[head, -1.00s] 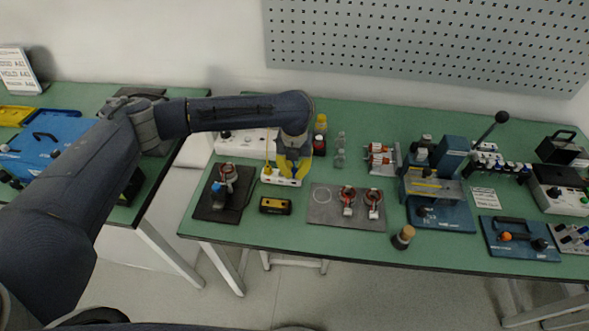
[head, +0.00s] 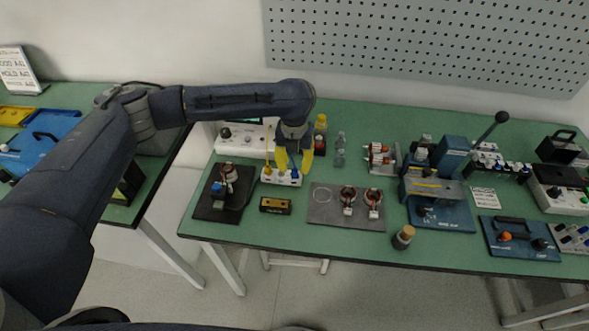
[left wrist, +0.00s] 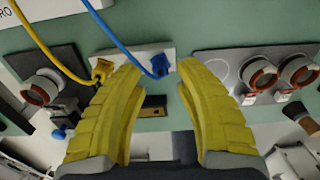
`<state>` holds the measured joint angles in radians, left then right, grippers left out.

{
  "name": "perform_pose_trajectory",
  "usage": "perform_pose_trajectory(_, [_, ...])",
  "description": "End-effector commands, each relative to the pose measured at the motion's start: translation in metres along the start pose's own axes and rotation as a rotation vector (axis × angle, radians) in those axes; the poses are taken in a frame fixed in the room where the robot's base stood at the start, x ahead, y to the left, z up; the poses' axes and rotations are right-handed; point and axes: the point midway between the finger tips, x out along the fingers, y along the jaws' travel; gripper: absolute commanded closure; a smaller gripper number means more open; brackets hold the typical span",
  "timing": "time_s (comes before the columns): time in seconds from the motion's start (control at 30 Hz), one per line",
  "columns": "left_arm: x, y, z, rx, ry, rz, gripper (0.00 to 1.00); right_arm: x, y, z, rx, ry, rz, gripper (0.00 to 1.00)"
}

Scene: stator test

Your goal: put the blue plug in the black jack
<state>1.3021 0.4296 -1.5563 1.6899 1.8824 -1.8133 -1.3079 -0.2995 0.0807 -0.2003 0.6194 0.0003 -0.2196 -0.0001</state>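The blue plug (left wrist: 160,66), with its blue cable rising from it, stands at the white jack block (left wrist: 130,58) in the left wrist view; it also shows small in the head view (head: 295,173). A yellow plug (left wrist: 102,69) with a yellow cable stands at the block's other end. I cannot make out the black jack or how deep the blue plug sits. My left gripper (left wrist: 160,68), also in the head view (head: 294,167), is over the block. Its yellow fingers are spread either side of the blue plug, with gaps visible. My right gripper is out of view.
A dark mat (head: 236,210) with a copper-wound stator and blue part lies left of the block. A yellow-black meter (head: 275,205) lies in front. A grey mat (head: 330,214) with two stators is to the right. A bottle (head: 340,150) stands behind right.

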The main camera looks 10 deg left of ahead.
Motion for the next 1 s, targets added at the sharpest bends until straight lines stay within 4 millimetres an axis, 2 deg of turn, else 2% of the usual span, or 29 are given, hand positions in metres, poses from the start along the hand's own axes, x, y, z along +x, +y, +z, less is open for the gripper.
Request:
perform_pose_trajectory(0.03, [-0.011,0.000,0.002,0.001,-0.005,0.001,0.68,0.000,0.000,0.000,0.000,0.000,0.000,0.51])
perform_pose_trajectory(0.2, [-0.041,0.000,0.001,0.000,-0.004,0.000,0.68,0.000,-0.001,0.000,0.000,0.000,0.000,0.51])
perform_pose_trajectory(0.5, [-0.079,0.000,0.001,0.000,-0.003,0.001,0.68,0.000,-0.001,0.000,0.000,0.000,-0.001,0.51])
perform_pose_trajectory(0.7, [-0.088,0.000,0.000,0.000,-0.001,0.000,0.68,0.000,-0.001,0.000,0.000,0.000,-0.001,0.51])
perform_pose_trajectory(1.0, [-0.090,0.000,0.000,0.000,-0.001,0.001,0.68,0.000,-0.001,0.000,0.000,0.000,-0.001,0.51])
